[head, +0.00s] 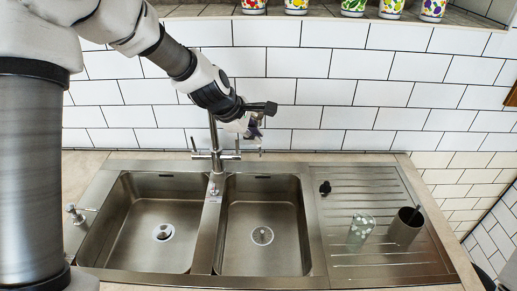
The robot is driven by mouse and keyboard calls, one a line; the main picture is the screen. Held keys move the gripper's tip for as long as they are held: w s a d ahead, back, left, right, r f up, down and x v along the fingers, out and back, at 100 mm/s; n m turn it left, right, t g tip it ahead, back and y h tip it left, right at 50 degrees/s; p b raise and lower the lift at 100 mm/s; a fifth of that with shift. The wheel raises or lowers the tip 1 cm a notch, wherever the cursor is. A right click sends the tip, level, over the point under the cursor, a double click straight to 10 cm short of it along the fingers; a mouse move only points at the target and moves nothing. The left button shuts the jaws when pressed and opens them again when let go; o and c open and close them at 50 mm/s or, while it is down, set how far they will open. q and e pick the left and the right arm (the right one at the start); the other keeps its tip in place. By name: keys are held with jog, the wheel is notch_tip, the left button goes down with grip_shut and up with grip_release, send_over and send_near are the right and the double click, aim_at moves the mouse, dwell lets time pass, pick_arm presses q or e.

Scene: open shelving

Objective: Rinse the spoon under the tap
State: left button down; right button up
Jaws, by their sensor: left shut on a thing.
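My left gripper (258,122) is beside the tap, above the back of the right basin, and is shut. A small, thin, light thing hangs below its fingers; it looks like the spoon (260,149), but most of it is hidden. The metal tap (216,158) stands behind the two basins, with a handle on each side. Its upper part and outlet are hidden behind my left arm and gripper. I cannot tell whether water runs. My right gripper is not in view.
The steel sink has a left basin (150,225) and a right basin (262,210), both empty. On the drainboard (375,180) stand a dotted glass (360,230), a dark cup (404,228) with a thin thing in it, and a small black object (325,188). Patterned pots line the shelf above.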

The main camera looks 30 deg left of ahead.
pick_arm(q)
jog(key=shift+w+d+f, duration=0.1)
jog(key=shift+w+d, duration=0.05)
jog(key=shift+d, duration=0.3)
jog(key=shift+s+a+p, duration=0.25)
jog(key=shift+a+p, duration=0.35)
jog(key=shift+a, duration=0.05)
